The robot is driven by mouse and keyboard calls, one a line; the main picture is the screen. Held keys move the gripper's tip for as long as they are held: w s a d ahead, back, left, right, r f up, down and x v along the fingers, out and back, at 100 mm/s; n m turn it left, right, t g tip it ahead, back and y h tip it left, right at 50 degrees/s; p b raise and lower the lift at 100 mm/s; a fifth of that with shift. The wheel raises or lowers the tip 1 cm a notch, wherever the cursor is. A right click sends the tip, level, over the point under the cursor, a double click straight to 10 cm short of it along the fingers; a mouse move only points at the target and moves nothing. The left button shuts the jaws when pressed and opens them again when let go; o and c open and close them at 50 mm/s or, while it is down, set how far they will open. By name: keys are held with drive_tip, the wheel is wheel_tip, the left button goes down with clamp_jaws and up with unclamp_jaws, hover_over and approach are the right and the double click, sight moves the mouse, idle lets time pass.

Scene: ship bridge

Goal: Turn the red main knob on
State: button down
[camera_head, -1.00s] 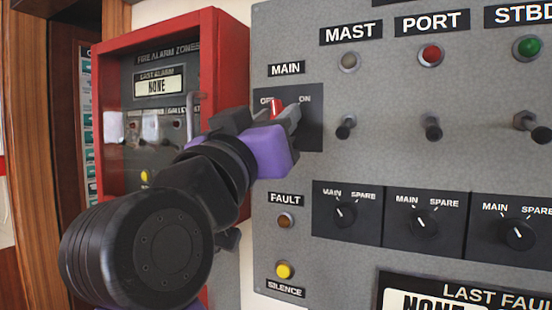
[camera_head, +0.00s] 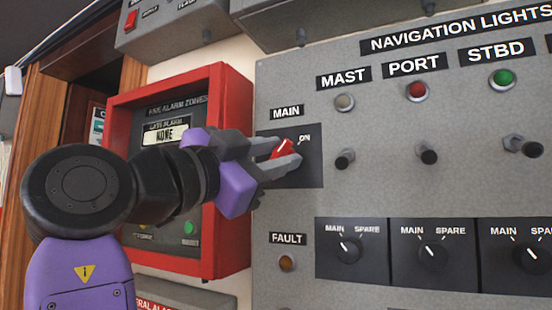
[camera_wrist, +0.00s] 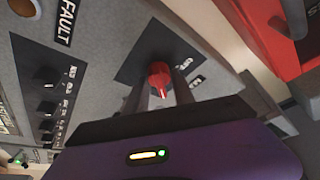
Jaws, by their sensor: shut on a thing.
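The red main knob (camera_head: 282,149) sits on a black plate (camera_head: 311,172) under the MAIN label, at the left of the grey panel. Its white pointer line slants up and right, toward the ON mark; the OFF mark is hidden behind my gripper. My gripper (camera_head: 285,153) reaches in from the left and is shut on the knob, one grey finger on each side. In the wrist view, the red knob (camera_wrist: 159,76) shows between the two fingers of my gripper (camera_wrist: 161,86), in front of the black plate.
The grey panel (camera_head: 380,185) carries MAST, PORT and STBD lamps, toggle switches and a row of black MAIN/SPARE knobs (camera_head: 348,250) below. A red-framed fire alarm box (camera_head: 235,100) juts out on the left, close behind my gripper. A fault lamp (camera_head: 287,263) is below the knob.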

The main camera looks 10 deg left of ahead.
drive_tip(key=shift+m+g, duration=0.4)
drive_tip(key=shift+m, duration=0.3)
drive_tip(key=c, duration=1.1)
unclamp_jaws()
drive_tip(key=shift+o, duration=0.2)
drive_tip(key=v, duration=0.7)
drive_tip(key=shift+s+a+f+b, duration=0.2)
drive_tip(key=shift+s+b, duration=0.1)
drive_tip(key=shift+b, duration=0.1)
